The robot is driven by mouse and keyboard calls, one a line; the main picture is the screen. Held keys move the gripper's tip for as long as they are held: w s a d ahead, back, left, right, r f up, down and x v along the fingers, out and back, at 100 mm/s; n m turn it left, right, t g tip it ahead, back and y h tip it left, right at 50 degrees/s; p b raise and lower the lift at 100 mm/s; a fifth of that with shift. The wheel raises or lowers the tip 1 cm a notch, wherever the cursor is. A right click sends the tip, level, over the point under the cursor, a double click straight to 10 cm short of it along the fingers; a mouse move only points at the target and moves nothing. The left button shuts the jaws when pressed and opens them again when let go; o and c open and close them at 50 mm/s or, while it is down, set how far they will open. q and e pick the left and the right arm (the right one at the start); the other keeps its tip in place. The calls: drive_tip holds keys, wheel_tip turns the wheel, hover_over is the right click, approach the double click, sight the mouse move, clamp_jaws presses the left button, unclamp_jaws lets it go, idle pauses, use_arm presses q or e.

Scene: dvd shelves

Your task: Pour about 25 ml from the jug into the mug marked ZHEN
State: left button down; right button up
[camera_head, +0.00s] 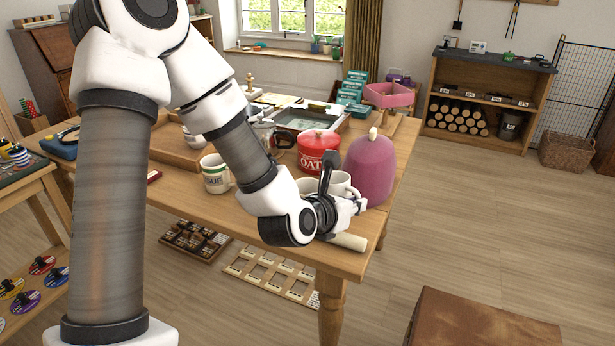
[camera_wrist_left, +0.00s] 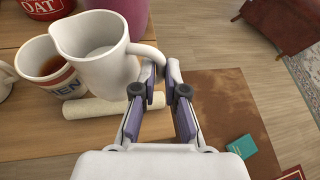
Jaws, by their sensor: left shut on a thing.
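The white jug (camera_wrist_left: 98,62) is in the left wrist view, its spout at upper left and its handle towards me. Its inside looks pale; I cannot tell how much it holds. My left gripper (camera_wrist_left: 160,78) is shut on the jug's handle. In the head view the gripper (camera_head: 345,208) is at the table's near right part, with the jug (camera_head: 340,180) just beyond. A white mug (camera_wrist_left: 42,62) with brown drink and letters ending in "EN" stands left of the jug. The spout overlaps its rim in this view. No stream shows. My right gripper is out of view.
A cream cylinder (camera_wrist_left: 95,109) lies in front of the mug and under the jug in the wrist view. A pink-purple rounded object (camera_head: 369,168) and a red OAT tin (camera_head: 317,150) stand close behind. Another lettered mug (camera_head: 215,176) stands to the left. The table edge is near.

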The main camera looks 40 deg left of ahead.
use_arm(q)
drive_tip(key=shift+a+r+p, duration=0.25)
drive_tip(key=shift+r+p, duration=0.3)
drive_tip(key=shift+r, duration=0.35)
drive_tip(key=a+r+n+h+p, duration=0.4)
drive_tip(key=a+p, duration=0.3)
drive_tip(key=p, duration=0.7)
drive_tip(key=shift+w+r+n+p, duration=0.3)
drive_tip(key=shift+w+r+n, duration=0.15)
drive_tip(key=shift+n, duration=0.25)
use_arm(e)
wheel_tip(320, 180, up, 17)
use_arm(q)
drive_tip(key=shift+s+a+r+h, duration=0.1)
drive_tip(key=shift+r+h, duration=0.2)
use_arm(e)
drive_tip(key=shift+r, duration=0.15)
use_arm(q)
drive_tip(key=shift+s+r+n+p, duration=0.1)
drive_tip(key=shift+n+p, duration=0.2)
drive_tip(key=shift+p, duration=0.05)
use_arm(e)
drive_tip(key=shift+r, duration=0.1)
use_arm(q)
drive_tip(key=shift+s+r+n+p, duration=0.1)
drive_tip(key=shift+r+n+p, duration=0.2)
drive_tip(key=shift+r+p, duration=0.15)
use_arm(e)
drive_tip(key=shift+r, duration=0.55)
